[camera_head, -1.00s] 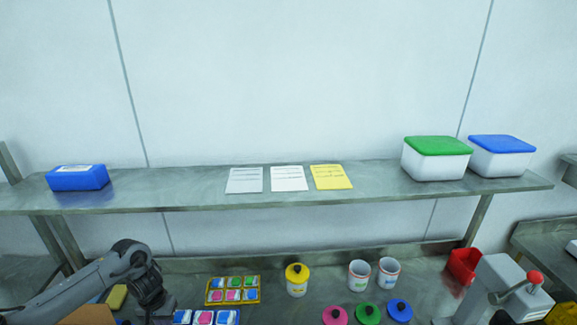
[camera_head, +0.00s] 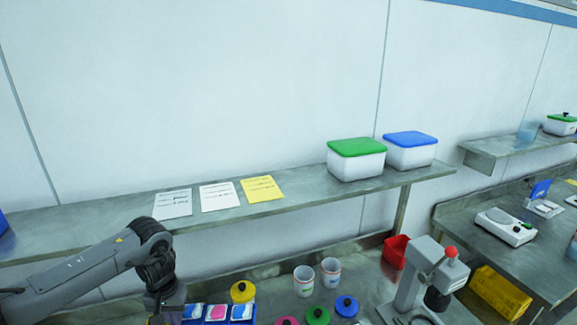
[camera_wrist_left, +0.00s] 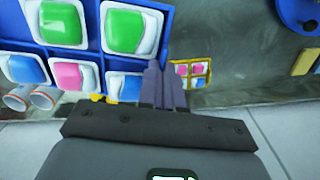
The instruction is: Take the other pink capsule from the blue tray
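The blue tray (camera_head: 229,313) shows at the bottom edge of the head view, its near part cut off. It fills the upper left of the left wrist view (camera_wrist_left: 169,28). A pink capsule (camera_wrist_left: 75,74) sits between two blue capsules in its far row; it also shows in the head view (camera_head: 217,312). Green capsules (camera_wrist_left: 126,31) fill the row beside it. My left gripper (camera_wrist_left: 166,75) has its fingers together at the tray's edge and appears to hold the tray up, in front of the yellow-lidded jar (camera_head: 243,290). My right gripper is out of view.
Two cups (camera_head: 303,281) and pink, green and blue lids (camera_head: 317,316) are right of the tray. A press with a red knob (camera_head: 450,252) and a red bin (camera_head: 396,250) stand farther right. A yellow capsule tray (camera_wrist_left: 192,73) shows in the wrist view. A shelf (camera_head: 300,210) runs behind.

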